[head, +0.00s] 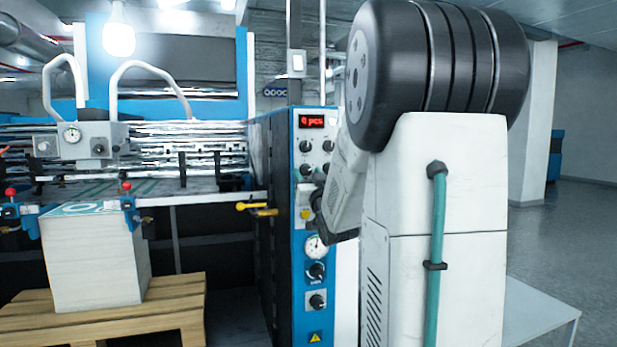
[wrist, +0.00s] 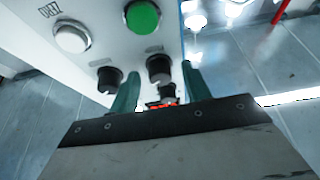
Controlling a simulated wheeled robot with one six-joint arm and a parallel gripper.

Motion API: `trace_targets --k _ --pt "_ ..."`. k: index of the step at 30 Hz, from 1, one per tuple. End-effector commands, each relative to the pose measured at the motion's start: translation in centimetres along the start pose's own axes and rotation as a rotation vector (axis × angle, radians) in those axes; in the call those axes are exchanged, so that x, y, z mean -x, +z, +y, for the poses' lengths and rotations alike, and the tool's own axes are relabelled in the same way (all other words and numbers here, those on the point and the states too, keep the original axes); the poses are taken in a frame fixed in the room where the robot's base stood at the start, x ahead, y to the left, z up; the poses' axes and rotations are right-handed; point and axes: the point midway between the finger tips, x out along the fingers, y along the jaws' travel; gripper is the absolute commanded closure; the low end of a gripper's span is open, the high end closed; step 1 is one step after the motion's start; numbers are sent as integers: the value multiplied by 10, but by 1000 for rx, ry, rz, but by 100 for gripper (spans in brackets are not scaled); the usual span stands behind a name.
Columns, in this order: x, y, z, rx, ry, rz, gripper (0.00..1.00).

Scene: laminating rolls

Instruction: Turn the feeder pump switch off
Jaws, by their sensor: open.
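In the wrist view, a pale control panel (wrist: 150,38) fills the upper middle. It carries two black knobs, one at left (wrist: 109,78) and one at right (wrist: 159,69). I cannot read their labels, so I cannot tell which is the feeder pump switch. My gripper (wrist: 160,72) is open, its two teal fingers on either side of the right knob; contact cannot be told. In the head view, the blue-edged control column (head: 283,200) has several black knobs and a red display (head: 312,121).
A green button (wrist: 143,17) and a white button (wrist: 71,38) sit beside the knobs. A paper stack (head: 97,262) stands on a wooden pallet (head: 160,305) at left.

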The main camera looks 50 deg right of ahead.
Motion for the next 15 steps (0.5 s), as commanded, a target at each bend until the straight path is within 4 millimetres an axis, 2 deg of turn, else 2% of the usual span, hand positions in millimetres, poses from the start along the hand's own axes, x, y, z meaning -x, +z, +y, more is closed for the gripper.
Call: trace_targets --k 3,4,8,9,15 --pt "0 0 0 0 0 0 52" --pt "0 0 0 0 0 0 58" --pt "0 0 0 0 0 0 94" --pt "0 0 0 0 0 0 96" --pt "0 0 0 6 -3 0 96"
